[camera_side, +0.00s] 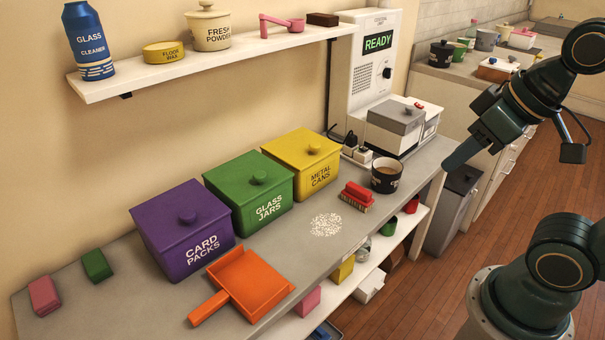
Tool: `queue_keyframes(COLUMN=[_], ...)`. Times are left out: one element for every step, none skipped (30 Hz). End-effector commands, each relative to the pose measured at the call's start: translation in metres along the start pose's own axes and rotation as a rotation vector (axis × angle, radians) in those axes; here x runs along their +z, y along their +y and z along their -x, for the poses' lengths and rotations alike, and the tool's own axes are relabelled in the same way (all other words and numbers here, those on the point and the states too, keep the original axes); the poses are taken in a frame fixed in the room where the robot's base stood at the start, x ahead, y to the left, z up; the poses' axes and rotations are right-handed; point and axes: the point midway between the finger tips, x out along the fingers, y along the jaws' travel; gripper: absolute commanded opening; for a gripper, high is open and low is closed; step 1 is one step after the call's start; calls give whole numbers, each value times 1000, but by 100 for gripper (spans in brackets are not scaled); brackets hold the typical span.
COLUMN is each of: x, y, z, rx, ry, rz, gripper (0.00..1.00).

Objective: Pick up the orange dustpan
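The orange dustpan (254,286) lies on the grey counter near its front edge, in front of the purple box. Its handle points to the lower left and its wide pan to the upper right. My gripper (461,153) is in the air at the right, beyond the counter's right end and well away from the dustpan. Its fingers point down and left. I see no gap between the fingers from this angle, so I cannot tell whether they are open or shut.
Purple (181,235), green (250,197) and yellow (303,166) lidded boxes stand along the wall. White powder (326,224), a red brush (356,197) and a dark mug (387,176) are on the counter (300,249). A shelf (230,45) hangs above.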

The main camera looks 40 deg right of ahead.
Motion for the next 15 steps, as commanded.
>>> queue_keyframes(x=[0, 0, 0, 0, 0, 0, 0, 0, 0, 0, 0, -1, -1, -2, -3], y=[0, 0, 0, 0, 0, 0, 0, 0, 0, 0, 0, 0, 0, -1, -2], z=[0, 0, 0, 0, 0, 0, 0, 0, 0, 0, 0, 0, -1, -1, -2], rx=[0, 0, 0, 0, 0, 0, 0, 0, 0, 0, 0, -1, -2, -3, -5], ry=[0, 0, 0, 0, 0, 0, 0, 0, 0, 0, 0, -1, -2, -3, -5], rz=[0, 0, 0, 0, 0, 0, 0, 0, 0, 0, 1, 4, 7, 12, 20], gripper=[36, 30, 29, 29, 29, 29, 29, 29, 29, 29, 29, 29, 29, 29, 29])
